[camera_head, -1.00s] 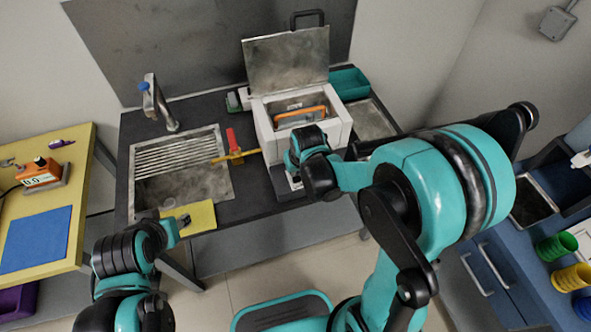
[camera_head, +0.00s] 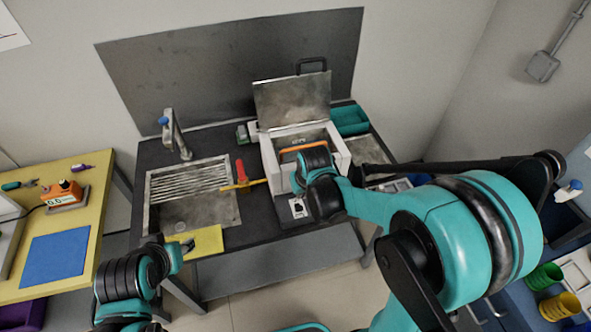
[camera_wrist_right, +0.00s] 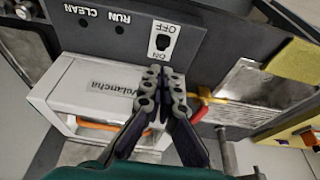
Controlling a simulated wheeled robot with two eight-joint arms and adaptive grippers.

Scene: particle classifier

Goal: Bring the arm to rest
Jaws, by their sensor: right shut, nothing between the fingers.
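My right gripper (camera_wrist_right: 163,75) is shut and empty in the right wrist view. Its fingertips show in front of a dark control panel (camera_wrist_right: 95,42), just below an ON/OFF switch (camera_wrist_right: 163,42) in that picture; I cannot tell whether they touch. In the head view, my right arm reaches in from the right, and the right gripper (camera_head: 299,182) is over the front of an open white machine (camera_head: 270,165). The wrist hides its fingers there. My left gripper (camera_head: 187,245) is at the lower left, by the bench's front edge; its fingers are too small to read.
The machine's metal lid (camera_head: 292,100) stands open, with an orange-edged item (camera_head: 303,146) inside. Left of it are a sink (camera_head: 190,210), a tap (camera_head: 176,135), a red-and-yellow tool (camera_head: 241,175) and a yellow sponge (camera_head: 207,240). A yellow table (camera_head: 85,200) stands at left.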

